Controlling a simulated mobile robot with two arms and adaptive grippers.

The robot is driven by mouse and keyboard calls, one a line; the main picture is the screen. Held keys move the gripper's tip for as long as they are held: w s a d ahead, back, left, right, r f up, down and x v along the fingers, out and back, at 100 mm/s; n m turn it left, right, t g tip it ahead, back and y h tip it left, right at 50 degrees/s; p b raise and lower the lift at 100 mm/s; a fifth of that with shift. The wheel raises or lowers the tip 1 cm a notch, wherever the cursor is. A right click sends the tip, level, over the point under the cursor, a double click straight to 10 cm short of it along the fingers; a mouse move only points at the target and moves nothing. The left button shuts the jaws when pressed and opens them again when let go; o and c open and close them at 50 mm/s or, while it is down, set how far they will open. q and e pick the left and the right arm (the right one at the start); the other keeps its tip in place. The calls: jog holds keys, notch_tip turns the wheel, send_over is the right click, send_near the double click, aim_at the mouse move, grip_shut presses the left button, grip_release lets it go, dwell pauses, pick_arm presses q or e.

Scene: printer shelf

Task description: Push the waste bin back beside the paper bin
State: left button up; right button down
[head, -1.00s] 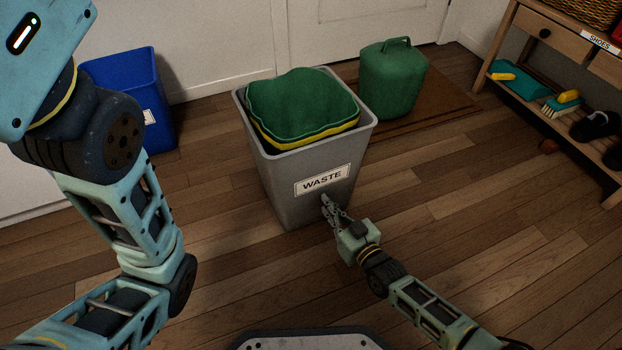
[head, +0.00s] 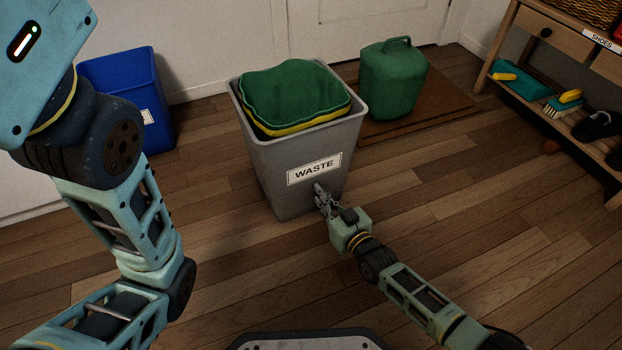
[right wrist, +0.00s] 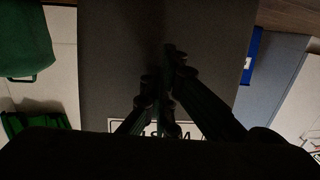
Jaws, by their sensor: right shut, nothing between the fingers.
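The grey waste bin (head: 281,183) stands upright on the wooden floor in the middle of the head view, with its WASTE label facing me. Green and yellow sacks or cloths (head: 295,95) fill its top. The blue paper bin (head: 137,100) stands further left by the wall, with a floor gap between the two bins. My right gripper (head: 319,190) is shut and empty, its tips at the front face of the waste bin, just below the label. In the right wrist view the dark fingers (right wrist: 168,55) point at the grey bin wall (right wrist: 110,65). My left gripper is out of view.
A green canister (head: 392,85) stands on a brown mat (head: 440,97) right of the waste bin. A wooden shoe shelf (head: 497,45) stands at the far right. My left arm fills the left side. Bare floor lies between the bins.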

jog(key=shift+r+b+x, duration=0.1)
jog(key=shift+b+x, duration=0.45)
jog(key=shift+x, duration=0.55)
jog(key=shift+r+b+x, duration=0.15)
jog(key=shift+b+x, duration=0.35)
jog(key=shift+x, duration=0.65)
jog(key=shift+r+b+x, duration=0.2)
jog(key=shift+b+x, duration=1.05)
jog(key=shift+x, duration=0.45)
jog(key=shift+r+b+x, duration=0.2)
jog(key=shift+b+x, duration=1)
jog(key=shift+x, duration=0.55)
jog(key=shift+w, duration=0.25)
jog(key=shift+b+x, duration=0.35)
jog(key=shift+x, duration=0.7)
jog(key=shift+r+x, duration=0.2)
jog(key=shift+x, duration=0.95)
jog(key=shift+r+x, duration=0.2)
jog(key=shift+x, duration=0.95)
jog(key=shift+w, duration=0.1)
